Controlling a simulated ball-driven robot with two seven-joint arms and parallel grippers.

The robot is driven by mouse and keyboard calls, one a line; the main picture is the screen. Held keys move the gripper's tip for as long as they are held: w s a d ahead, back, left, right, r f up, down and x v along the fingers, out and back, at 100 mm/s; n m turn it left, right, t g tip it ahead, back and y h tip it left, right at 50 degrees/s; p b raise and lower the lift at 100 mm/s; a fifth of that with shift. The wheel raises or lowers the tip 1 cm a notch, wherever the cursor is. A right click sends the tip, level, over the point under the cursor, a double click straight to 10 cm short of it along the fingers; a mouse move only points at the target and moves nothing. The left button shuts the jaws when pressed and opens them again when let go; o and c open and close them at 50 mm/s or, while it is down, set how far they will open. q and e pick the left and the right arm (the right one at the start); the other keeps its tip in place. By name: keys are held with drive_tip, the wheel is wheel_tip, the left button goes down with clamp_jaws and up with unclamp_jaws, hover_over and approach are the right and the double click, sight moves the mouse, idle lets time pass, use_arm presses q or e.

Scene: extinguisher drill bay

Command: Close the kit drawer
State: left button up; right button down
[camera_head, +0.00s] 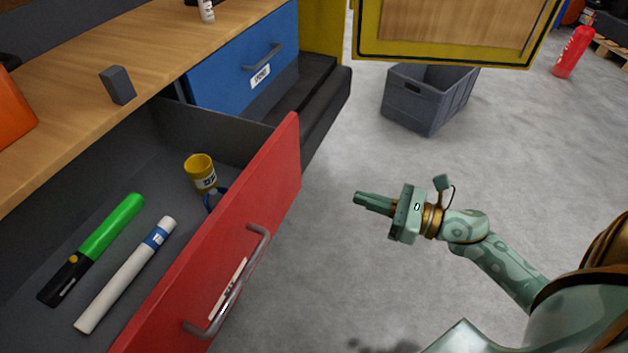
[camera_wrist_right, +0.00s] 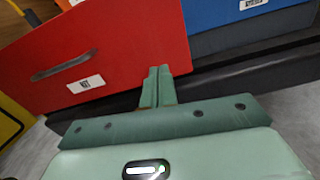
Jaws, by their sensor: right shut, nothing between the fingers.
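The kit drawer (camera_head: 222,245) has a red front with a grey bar handle (camera_head: 236,285) and stands pulled out from the bench. Inside it lie a green and black torch (camera_head: 95,245), a white tube with a blue band (camera_head: 127,272) and a yellow cup-like item (camera_head: 201,172). My right gripper (camera_head: 358,197) is shut and empty, to the right of the red front and apart from it in the head view. In the right wrist view its closed fingers (camera_wrist_right: 157,88) point toward the red front (camera_wrist_right: 110,55). My left gripper is not in view.
A blue drawer (camera_head: 245,65) is beside the red one, above a dark ledge (camera_head: 325,105). The wooden benchtop (camera_head: 130,50) holds a small grey block (camera_head: 117,85). A grey crate (camera_head: 425,100) and a red extinguisher (camera_head: 573,52) stand on the floor. Floor around my right gripper is clear.

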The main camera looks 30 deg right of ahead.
drive_tip(key=n, duration=0.1)
drive_tip(key=b, duration=0.1)
approach(288, 176)
drive_tip(key=x, duration=0.7)
drive_tip(key=shift+d, duration=0.1)
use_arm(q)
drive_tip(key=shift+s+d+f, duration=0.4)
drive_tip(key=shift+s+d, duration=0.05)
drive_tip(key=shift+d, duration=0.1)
